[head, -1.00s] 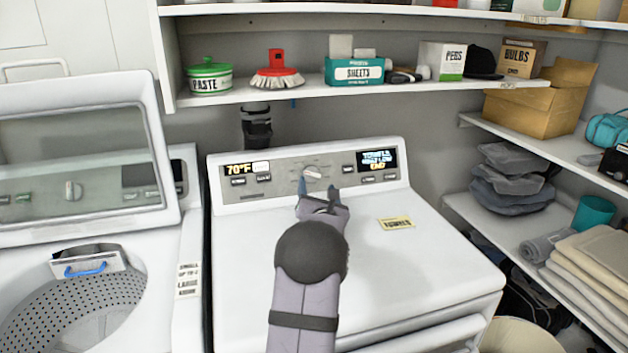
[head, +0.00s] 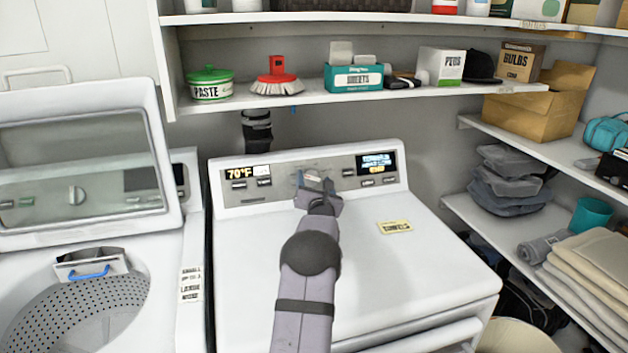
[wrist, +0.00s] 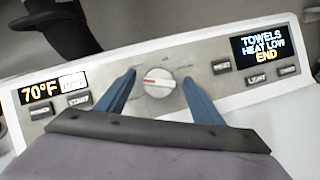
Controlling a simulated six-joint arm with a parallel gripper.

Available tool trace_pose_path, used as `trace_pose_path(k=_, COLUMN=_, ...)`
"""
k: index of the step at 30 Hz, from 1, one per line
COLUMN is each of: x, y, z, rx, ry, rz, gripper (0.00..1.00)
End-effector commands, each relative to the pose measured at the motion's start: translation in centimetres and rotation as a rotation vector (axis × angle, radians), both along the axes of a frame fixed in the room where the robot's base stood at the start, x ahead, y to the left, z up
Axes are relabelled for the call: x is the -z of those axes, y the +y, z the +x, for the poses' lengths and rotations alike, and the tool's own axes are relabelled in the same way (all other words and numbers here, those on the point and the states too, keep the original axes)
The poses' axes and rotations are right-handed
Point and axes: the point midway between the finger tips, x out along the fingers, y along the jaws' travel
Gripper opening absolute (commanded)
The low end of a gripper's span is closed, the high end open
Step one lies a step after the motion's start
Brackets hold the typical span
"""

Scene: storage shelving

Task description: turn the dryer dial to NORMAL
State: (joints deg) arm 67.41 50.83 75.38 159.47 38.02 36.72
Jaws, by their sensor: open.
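The dryer (head: 350,265) stands in the middle of the head view, with a grey control panel (head: 225,187) along its back. The dial (wrist: 158,83) is a round silver knob with a red mark, near the middle of the panel in the wrist view. My gripper (wrist: 155,85) is open, with one blue finger on each side of the dial; I cannot tell whether either touches it. In the head view my gripper (head: 315,182) largely covers the dial. The right display (wrist: 264,48) reads TOWELS, HEAT LOW, END. No NORMAL label is legible around the dial.
The left display (wrist: 50,90) shows 70°F. Buttons (wrist: 221,66) flank the dial. A yellow card (head: 394,227) lies on the dryer top. A shelf (head: 420,92) with several items runs above the panel. An open-lidded washer (head: 75,230) stands at left.

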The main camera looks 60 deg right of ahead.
Motion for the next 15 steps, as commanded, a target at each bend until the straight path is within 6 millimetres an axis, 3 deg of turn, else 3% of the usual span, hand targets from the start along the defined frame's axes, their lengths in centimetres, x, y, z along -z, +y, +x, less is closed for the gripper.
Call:
trace_pose_path(k=10, x=0.02, y=-0.1, z=0.09, rx=0.0, ry=0.0, rz=0.0, gripper=0.59)
trace_pose_path(k=15, x=0.02, y=-0.1, z=0.09, rx=0.0, ry=0.0, rz=0.0, gripper=0.2)
